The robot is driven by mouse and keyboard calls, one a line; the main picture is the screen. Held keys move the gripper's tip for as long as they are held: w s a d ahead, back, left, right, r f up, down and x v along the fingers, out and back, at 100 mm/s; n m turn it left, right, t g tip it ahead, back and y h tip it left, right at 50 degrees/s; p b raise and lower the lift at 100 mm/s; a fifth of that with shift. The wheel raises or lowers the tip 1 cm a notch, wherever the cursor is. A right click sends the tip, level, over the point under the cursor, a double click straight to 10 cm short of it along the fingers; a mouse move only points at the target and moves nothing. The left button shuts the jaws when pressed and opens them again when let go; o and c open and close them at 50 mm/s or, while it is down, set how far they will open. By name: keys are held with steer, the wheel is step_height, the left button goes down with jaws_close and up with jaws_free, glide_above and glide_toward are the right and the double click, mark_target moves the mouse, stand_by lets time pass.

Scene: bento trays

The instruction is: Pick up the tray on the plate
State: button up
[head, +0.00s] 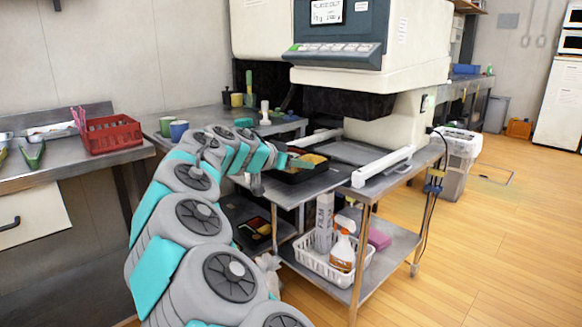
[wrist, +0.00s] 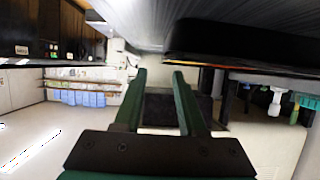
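The tray (head: 291,178) is dark with yellow-brown food in it. It sits on the grey metal plate (head: 335,178) of the work table under the big machine. My gripper (head: 297,162) is at the tray's left side in the head view; its fingertips are small there, and my arm hides part of the tray. In the wrist view, which looks upside down, the two green fingers of my gripper (wrist: 157,78) stand apart with nothing held between them. A dark tray edge (wrist: 240,42) shows above and right of them, beside the metal surface (wrist: 140,18).
A red basket (head: 108,135) stands on the left counter. A blue cup (head: 179,130) and a green cup (head: 166,125) stand behind my arm. White rails (head: 383,166) flank the plate. A lower shelf holds a white basket (head: 318,265) with bottles. Open floor lies to the right.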

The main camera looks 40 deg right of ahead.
steer(key=x, duration=0.4)
steer(key=shift+w+d+f+p, duration=0.15)
steer(key=shift+d+f+p, duration=0.1)
steer(key=shift+p, duration=0.15)
steer(key=shift+a, duration=0.1)
steer(key=shift+c, duration=0.2)
jaws_close()
stand_by(0.7)
